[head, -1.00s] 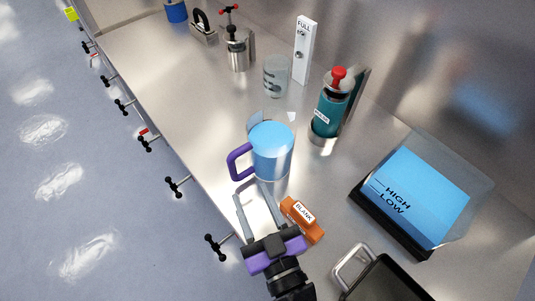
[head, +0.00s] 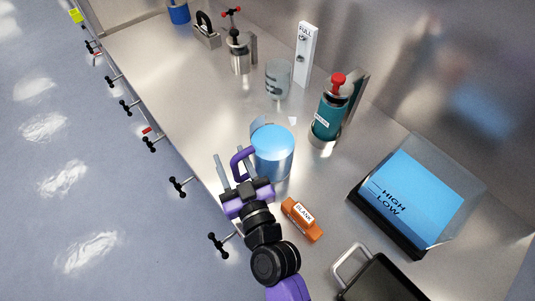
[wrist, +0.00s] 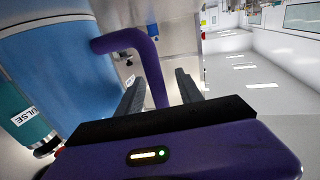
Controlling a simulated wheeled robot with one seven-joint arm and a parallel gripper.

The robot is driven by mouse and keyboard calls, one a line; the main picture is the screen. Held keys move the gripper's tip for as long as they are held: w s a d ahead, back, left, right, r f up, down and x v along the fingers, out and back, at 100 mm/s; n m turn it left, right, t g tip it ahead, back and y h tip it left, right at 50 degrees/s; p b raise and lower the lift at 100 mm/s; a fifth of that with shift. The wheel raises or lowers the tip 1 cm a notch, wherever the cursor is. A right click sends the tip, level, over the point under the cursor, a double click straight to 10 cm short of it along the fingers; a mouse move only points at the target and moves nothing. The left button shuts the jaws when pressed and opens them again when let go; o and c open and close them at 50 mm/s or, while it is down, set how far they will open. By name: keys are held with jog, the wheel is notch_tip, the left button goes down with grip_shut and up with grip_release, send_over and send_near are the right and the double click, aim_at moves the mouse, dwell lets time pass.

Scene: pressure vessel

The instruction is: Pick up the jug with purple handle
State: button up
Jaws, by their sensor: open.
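The jug (head: 274,155) has clear walls, blue liquid inside and a purple handle (head: 240,160) on its left side. It stands upright on the steel bench. My gripper (head: 232,164) is open at the handle, with its fingers pointing away from me. In the wrist view the jug (wrist: 50,70) fills the left side. The handle (wrist: 154,75) comes down between the two open fingers (wrist: 160,92). I cannot tell whether either finger touches it.
An orange block labelled BLANK (head: 302,219) lies right of my arm. A teal bottle with red top (head: 331,110) and a clear beaker (head: 278,80) stand behind the jug. A HIGH/LOW tank (head: 415,195) and a black tray (head: 385,280) are at right. Black valve handles (head: 180,186) line the bench's left edge.

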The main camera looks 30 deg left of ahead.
jog(key=shift+w+a, duration=0.3)
grip_shut()
dwell(1.3)
